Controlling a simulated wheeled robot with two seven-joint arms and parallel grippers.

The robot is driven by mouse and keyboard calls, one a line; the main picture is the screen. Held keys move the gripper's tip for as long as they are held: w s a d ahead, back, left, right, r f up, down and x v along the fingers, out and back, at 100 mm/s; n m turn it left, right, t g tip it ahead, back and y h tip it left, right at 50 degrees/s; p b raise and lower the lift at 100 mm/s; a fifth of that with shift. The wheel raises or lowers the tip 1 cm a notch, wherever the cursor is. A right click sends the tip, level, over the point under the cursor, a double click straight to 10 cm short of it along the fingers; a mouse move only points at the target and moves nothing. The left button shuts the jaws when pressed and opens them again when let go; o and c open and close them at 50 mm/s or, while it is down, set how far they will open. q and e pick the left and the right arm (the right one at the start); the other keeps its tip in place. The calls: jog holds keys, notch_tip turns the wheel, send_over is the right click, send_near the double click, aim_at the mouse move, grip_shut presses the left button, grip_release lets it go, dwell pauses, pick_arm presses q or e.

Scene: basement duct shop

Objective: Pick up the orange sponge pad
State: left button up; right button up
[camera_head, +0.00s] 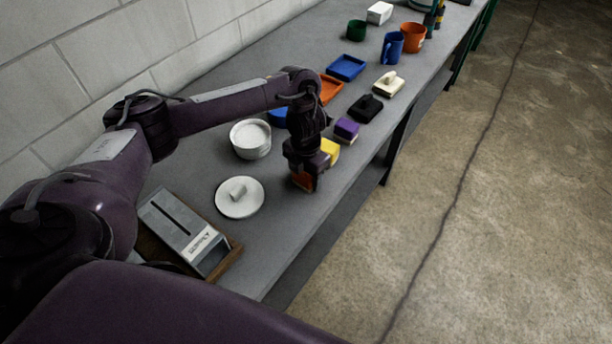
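The orange sponge pad (302,183) shows as a small orange patch at the front edge of the grey bench, right under my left gripper (307,177). My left gripper points down over it, and its dark fingers cover most of the pad. I cannot tell whether the fingers are closed on it or only around it, nor whether the pad touches the bench. My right gripper is not in view.
A yellow pad (330,152) stands just behind the gripper, then a purple one (346,130). A white pot (251,139), a white lid (240,197) and a grey metal box (186,231) lie to the left. Blue tray (346,68) and mugs stand farther back.

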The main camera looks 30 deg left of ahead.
pick_arm(q)
jog(key=shift+c, duration=1.9)
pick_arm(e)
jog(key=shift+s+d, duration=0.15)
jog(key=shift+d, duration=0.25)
pick_arm(q)
jog(key=shift+r, duration=0.1)
